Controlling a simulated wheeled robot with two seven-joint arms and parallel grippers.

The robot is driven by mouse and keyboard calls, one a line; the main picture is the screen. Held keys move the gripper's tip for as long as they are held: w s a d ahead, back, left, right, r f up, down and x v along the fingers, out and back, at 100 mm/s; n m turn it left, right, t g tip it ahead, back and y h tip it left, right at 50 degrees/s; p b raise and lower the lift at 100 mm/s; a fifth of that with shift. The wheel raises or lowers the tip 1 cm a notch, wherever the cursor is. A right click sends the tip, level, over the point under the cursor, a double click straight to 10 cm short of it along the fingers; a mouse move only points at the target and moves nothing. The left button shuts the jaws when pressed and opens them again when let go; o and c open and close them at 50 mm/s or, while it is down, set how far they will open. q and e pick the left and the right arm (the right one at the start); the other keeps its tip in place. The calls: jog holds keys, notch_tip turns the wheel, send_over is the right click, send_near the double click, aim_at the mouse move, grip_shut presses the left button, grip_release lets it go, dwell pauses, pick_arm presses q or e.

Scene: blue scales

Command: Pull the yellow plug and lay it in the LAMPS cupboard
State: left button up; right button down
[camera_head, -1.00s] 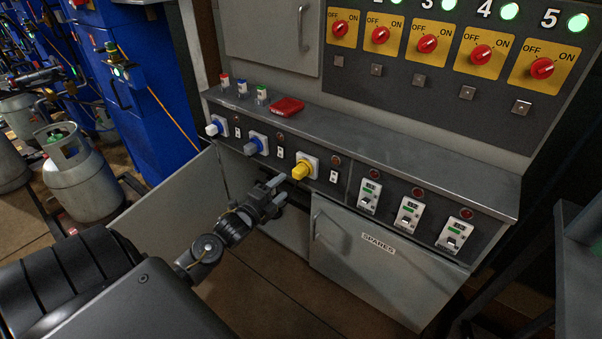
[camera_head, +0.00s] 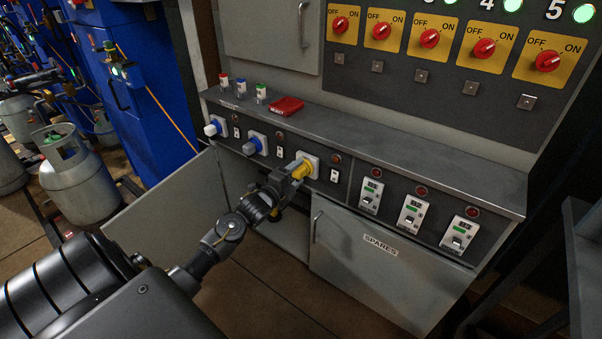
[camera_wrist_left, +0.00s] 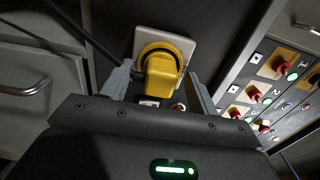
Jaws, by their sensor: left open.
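The yellow plug (camera_head: 302,170) sits in its white socket on the dark front panel. It also shows in the left wrist view (camera_wrist_left: 161,76), seated in the white plate. My left gripper (camera_head: 293,177) is right at the plug. In the left wrist view my left gripper (camera_wrist_left: 160,88) is open, with one finger on either side of the plug; I cannot tell whether they touch it. Below the panel, a cupboard stands open behind my arm, its door (camera_head: 165,205) swung out to the left. No LAMPS label is readable. My right gripper is not in view.
A shut SPARES door (camera_head: 375,265) is to the right. A dark cable (camera_wrist_left: 70,30) runs beside the plug.

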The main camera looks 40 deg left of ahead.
aim_at(295, 175)
pick_arm(q)
jog(key=shift+w, duration=0.2)
jog(key=shift+p, duration=0.4)
dwell(1.1)
grip_shut()
dwell(0.4)
jog(key=shift+s, duration=0.1)
jog(key=shift+s+p, duration=1.7)
jog(key=shift+s, duration=1.2)
jog(key=shift+f, duration=0.1)
